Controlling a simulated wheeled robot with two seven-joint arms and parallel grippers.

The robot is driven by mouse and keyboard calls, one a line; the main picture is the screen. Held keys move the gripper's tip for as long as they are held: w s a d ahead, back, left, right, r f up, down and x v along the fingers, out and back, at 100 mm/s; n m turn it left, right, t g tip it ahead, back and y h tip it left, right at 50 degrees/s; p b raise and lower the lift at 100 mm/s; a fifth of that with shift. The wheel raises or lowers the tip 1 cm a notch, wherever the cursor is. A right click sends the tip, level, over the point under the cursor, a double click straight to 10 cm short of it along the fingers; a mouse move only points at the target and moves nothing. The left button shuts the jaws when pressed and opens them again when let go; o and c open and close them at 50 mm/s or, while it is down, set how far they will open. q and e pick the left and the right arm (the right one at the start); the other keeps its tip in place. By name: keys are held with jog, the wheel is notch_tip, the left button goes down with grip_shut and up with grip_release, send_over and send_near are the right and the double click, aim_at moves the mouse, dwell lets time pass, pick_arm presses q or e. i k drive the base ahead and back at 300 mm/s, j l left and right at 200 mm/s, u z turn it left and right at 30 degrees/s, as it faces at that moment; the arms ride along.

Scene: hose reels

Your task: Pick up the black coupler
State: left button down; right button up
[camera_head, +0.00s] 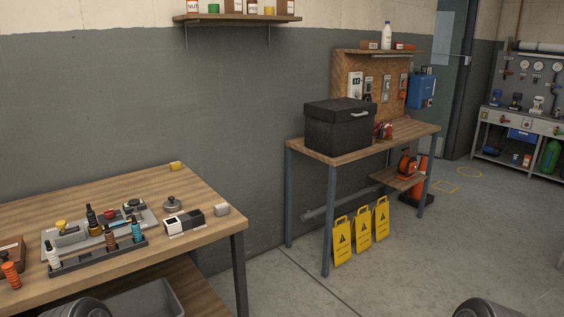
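A wooden table (150,184) stands at the left. A grey plate (75,240) on it carries several small fittings, among them a yellow-topped one (61,226), a red one (109,215) and a small black one (133,204) at its far right corner. The black one may be the black coupler; it is too small to be sure. A black-and-white block (184,222) lies to its right. Neither gripper is in view. Only dark rounded parts, probably of my arms, show at the bottom edge.
A dark rack (100,255) of bottles stands in front of the plate. A grey round-knobbed piece (173,203), a grey block (221,209) and a yellow block (176,166) are nearby. A second table with a black box (338,127) stands right. Yellow signs (362,232) stand below it.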

aim_at(90, 217)
jog(key=i+l+u, duration=0.6)
jog(key=i+l, duration=0.3)
